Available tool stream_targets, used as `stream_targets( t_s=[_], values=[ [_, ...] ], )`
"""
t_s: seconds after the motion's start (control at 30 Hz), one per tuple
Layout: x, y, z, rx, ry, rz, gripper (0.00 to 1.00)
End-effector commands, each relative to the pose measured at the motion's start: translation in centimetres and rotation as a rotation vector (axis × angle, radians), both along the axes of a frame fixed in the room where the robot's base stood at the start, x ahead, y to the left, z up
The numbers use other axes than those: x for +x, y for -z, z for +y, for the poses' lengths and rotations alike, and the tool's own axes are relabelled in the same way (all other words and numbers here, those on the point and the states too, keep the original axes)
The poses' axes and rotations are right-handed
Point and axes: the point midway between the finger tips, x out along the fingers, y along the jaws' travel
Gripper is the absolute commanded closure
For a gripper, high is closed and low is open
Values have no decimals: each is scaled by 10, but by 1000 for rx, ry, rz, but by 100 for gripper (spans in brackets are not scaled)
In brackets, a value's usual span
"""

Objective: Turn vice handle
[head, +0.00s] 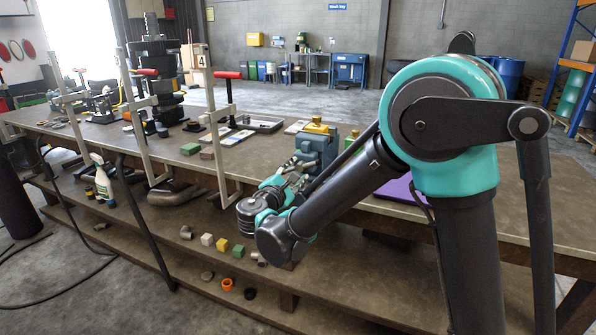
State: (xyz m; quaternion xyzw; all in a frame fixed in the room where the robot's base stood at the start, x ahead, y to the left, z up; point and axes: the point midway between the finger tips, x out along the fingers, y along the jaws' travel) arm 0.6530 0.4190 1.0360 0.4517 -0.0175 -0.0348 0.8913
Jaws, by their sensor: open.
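A blue-grey bench vice (318,148) stands on the workbench right of the picture's middle, with a yellow piece (317,127) at its top. My arm comes in from the right and covers part of the vice's front. My gripper (302,168) is just in front of the vice, close to its lower front side. Its fingers are small and partly hidden among the wrist parts; they are open, and I see nothing between them. I cannot make out the vice handle clearly, nor whether the gripper touches it.
The lower shelf (190,265) holds a spray bottle (103,180) and several small blocks. A purple mat (401,190) lies behind my arm.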

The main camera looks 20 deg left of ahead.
Motion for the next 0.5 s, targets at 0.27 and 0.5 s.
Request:
stream_targets(
  t_s=[0.27, 0.5],
  values=[
    [-57, 0, 5, 0, -5, 0, 56],
    [-94, 0, 8, 0, -2, 0, 56]
  ],
)
